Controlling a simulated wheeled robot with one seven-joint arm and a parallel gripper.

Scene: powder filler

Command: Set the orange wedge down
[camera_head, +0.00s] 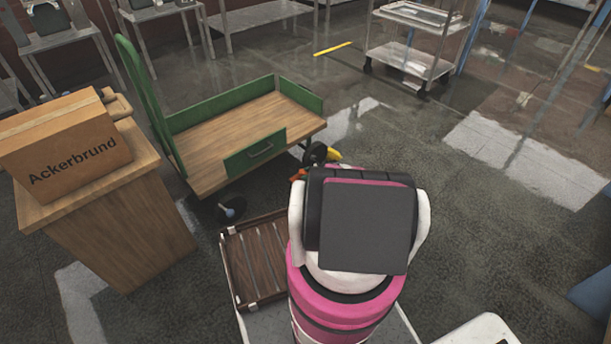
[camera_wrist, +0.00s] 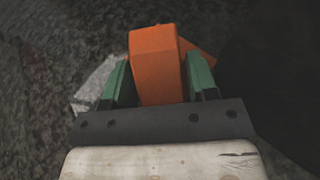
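The orange wedge (camera_wrist: 158,68) fills the space between the two green fingers of my gripper (camera_wrist: 159,72) in the wrist view. Both fingers lie against its sides, so my gripper is shut on it. A second orange surface shows behind it to the right; I cannot tell if it is part of the same wedge. In the head view a small orange piece (camera_head: 299,174) shows just left of my arm, low by the cart's wheel. My gripper is hidden behind my arm there. The gap between wedge and floor cannot be judged.
A green-sided cart (camera_head: 235,140) with a wooden deck stands close beyond my arm, its black wheel (camera_head: 318,152) near the orange piece. A wooden stand (camera_head: 125,235) at left bears an Ackerbrund box (camera_head: 70,150). Floor on the right is open, with a metal trolley (camera_head: 405,58) farther back.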

